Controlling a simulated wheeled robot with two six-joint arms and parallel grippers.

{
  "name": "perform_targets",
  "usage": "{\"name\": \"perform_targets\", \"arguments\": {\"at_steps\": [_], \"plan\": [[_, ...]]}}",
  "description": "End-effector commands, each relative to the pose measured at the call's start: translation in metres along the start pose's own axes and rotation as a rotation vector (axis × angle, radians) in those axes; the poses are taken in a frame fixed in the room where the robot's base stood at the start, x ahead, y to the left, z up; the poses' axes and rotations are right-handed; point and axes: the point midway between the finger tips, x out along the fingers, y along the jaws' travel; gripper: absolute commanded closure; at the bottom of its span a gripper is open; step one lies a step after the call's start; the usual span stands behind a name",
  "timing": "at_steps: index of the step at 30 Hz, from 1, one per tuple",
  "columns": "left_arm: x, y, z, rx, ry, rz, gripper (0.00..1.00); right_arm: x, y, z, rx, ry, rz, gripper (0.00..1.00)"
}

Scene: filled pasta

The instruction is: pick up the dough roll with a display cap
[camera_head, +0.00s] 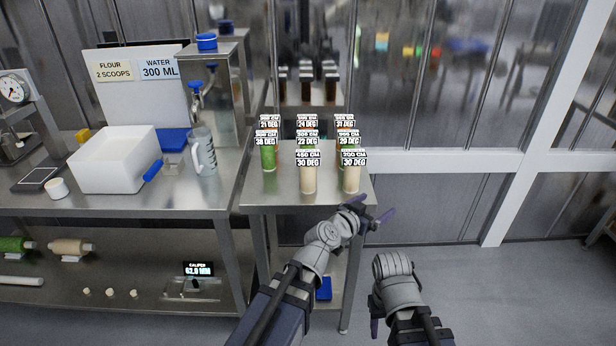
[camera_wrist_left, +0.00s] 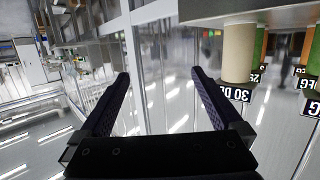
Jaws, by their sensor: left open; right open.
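Several dough rolls stand upright on a small steel table, each with a black and white display cap. The front two are beige: a left one (camera_head: 308,180) reading 450 and 30 DEG, and a right one (camera_head: 351,179) reading about 200 and 30 DEG. Green rolls (camera_head: 268,158) stand behind. My left gripper (camera_head: 377,205) is open and empty at the table's front right corner, just in front of the right beige roll. In the left wrist view a beige roll (camera_wrist_left: 238,52) with a 30 DEG cap is right of the open fingers (camera_wrist_left: 160,74). My right gripper (camera_head: 376,318) is low, apart from the table.
The small table (camera_head: 277,199) is crowded at its middle; its front edge is clear. A bench (camera_head: 110,203) on the left holds a white bin (camera_head: 115,170), a jug (camera_head: 203,152) and a dispenser. Its lower shelf has a caliper display (camera_head: 198,269). Glass panels stand behind; the right floor is open.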

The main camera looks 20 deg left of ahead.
Motion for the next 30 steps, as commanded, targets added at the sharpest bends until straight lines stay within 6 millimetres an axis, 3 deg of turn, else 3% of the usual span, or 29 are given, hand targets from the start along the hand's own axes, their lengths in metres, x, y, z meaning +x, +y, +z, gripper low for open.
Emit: {"name": "perform_targets", "arguments": {"at_steps": [1, 3, 6, 9, 12, 20, 30], "plan": [[-0.001, -0.028, -0.017, -0.005, 0.088, -0.096, 0.0, 0.003, 0.0, 0.0, 0.0, 0.0, 0.0, 0.5], [-0.009, -0.067, -0.034, -0.012, 0.177, -0.24, 0.0, 0.004, 0.0, 0.0, 0.0, 0.0, 0.0, 0.5], [-0.025, -0.115, -0.044, -0.03, 0.237, -0.431, 0.0, 0.005, -0.001, 0.0, 0.0, 0.0, 0.0, 0.5], [-0.042, -0.151, -0.041, -0.05, 0.247, -0.583, 0.0, 0.006, -0.001, 0.0, 0.0, 0.0, 0.0, 0.5], [-0.054, -0.173, -0.036, -0.064, 0.235, -0.681, 0.0, 0.007, -0.001, 0.0, 0.0, 0.0, 0.0, 0.5], [-0.063, -0.187, -0.031, -0.076, 0.219, -0.747, 0.0, 0.007, -0.001, 0.0, 0.0, 0.0, 0.0, 0.5], [-0.043, -0.204, -0.036, -0.076, 0.22, -0.745, 0.0, 0.007, -0.001, 0.0, 0.0, 0.0, 0.0, 0.5]]}}
